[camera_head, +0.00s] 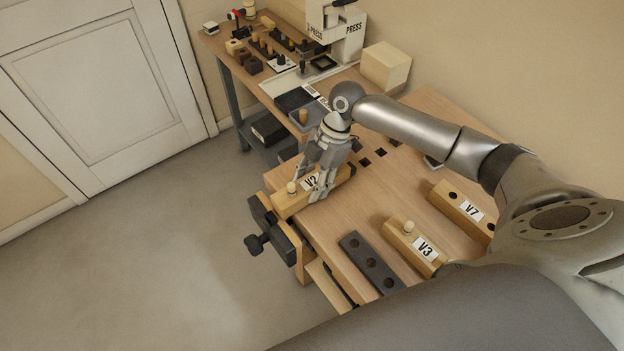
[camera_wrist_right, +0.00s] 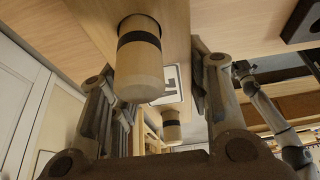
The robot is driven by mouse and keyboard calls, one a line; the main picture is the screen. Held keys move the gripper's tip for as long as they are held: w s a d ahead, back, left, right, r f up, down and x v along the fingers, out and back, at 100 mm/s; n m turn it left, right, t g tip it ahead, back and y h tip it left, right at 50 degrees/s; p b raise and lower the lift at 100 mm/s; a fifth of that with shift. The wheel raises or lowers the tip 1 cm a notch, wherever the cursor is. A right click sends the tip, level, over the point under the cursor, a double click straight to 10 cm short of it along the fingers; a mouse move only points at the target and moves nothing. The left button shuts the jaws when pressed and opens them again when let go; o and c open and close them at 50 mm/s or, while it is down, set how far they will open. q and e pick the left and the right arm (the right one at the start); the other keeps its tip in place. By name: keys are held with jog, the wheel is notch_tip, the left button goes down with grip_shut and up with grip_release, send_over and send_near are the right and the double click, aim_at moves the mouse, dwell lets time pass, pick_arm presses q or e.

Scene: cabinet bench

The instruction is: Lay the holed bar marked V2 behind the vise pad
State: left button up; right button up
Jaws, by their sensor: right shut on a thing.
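The wooden bar marked V2 (camera_head: 283,208) is held crosswise over the near left corner of the bench, at the vise. A round wooden peg (camera_head: 292,187) with a dark band stands at its left end. The bar also fills the upper middle of the right wrist view (camera_wrist_right: 203,20), with the peg (camera_wrist_right: 140,75) large in front. My right gripper (camera_head: 310,192) is shut on the bar, fingers on either side of it. The dark vise (camera_head: 262,213) is at the bench edge, just below the bar. I cannot tell whether the bar touches the bench.
On the bench (camera_head: 345,212) lie a dark holed bar (camera_head: 370,262), a pegged bar marked V3 (camera_head: 410,240) and a holed bar marked V7 (camera_head: 455,203). Square holes run behind my gripper. A press (camera_head: 345,40) and small blocks stand on the far table.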

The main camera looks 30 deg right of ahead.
jog(key=shift+f, duration=0.75)
dwell(0.9)
jog(key=o, duration=1.5)
jog(key=shift+r, duration=0.1)
jog(key=shift+p+v, duration=2.9)
jog(key=shift+v, duration=0.5)
